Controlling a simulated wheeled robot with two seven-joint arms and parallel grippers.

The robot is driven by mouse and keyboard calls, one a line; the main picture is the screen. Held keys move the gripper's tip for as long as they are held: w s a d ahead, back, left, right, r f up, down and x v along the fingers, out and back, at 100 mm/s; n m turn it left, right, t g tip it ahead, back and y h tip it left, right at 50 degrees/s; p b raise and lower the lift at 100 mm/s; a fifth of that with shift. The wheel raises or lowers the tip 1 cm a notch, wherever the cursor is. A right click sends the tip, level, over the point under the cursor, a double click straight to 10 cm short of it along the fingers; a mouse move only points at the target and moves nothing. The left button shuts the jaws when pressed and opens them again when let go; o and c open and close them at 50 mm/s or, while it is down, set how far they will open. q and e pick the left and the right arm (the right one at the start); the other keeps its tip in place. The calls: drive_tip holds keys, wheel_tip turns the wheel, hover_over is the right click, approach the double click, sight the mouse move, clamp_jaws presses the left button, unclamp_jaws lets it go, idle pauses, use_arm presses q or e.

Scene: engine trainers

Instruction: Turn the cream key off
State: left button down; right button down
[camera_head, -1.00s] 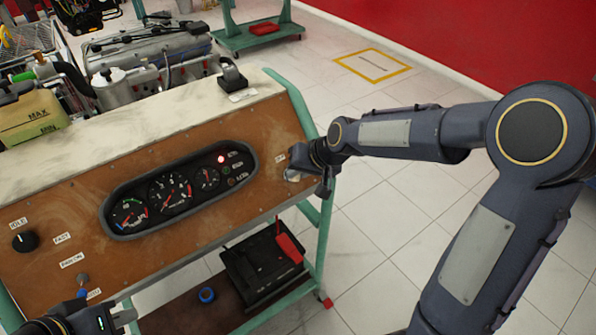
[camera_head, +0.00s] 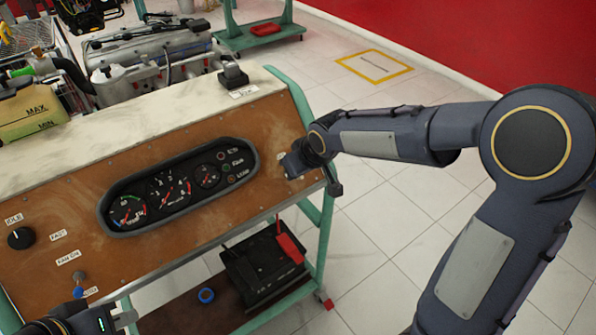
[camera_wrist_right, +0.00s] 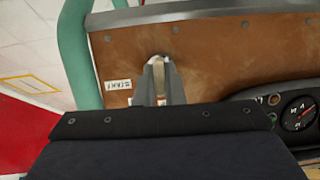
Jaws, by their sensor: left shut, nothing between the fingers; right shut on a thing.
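The cream key (camera_wrist_right: 157,61) is at the right end of the brown instrument panel (camera_head: 265,205); in the right wrist view only its small pale top shows between the fingertips. My right gripper (camera_wrist_right: 158,68) is shut on the key. In the head view the right gripper (camera_head: 291,166) is at the panel and hides the key. My left gripper (camera_head: 128,318) is shut and empty at the lower left, in front of the panel's lower edge. The gauge cluster (camera_head: 180,187) shows no lit red lamp.
A black knob (camera_head: 21,238) and a small toggle switch (camera_head: 79,278) are on the panel's left part. A black switch block (camera_head: 233,75) stands on the top ledge. A black battery (camera_head: 262,263) sits on the shelf below. Floor to the right is clear.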

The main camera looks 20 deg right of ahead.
idle(0.3)
drive_tip(key=c, duration=1.5)
unclamp_jaws()
drive_tip(key=v, duration=0.7)
drive_tip(key=shift+s+r, duration=0.2)
drive_tip(key=shift+r, duration=0.15)
drive_tip(key=shift+s, duration=0.1)
drive_tip(key=s+d+m+p, duration=0.1)
drive_tip(key=s+m, duration=0.1)
drive_tip(key=s, duration=0.5)
drive_tip(key=s+d+m+y+p, duration=0.1)
drive_tip(key=s+d, duration=0.1)
drive_tip(key=s, duration=0.6)
drive_tip(key=s+d+m, duration=0.1)
drive_tip(key=s+m, duration=0.1)
drive_tip(key=s, duration=0.6)
drive_tip(key=shift+s+d+m+y+p, duration=0.25)
drive_tip(key=shift+d+m+y+p, duration=0.05)
drive_tip(key=shift+d+p, duration=0.1)
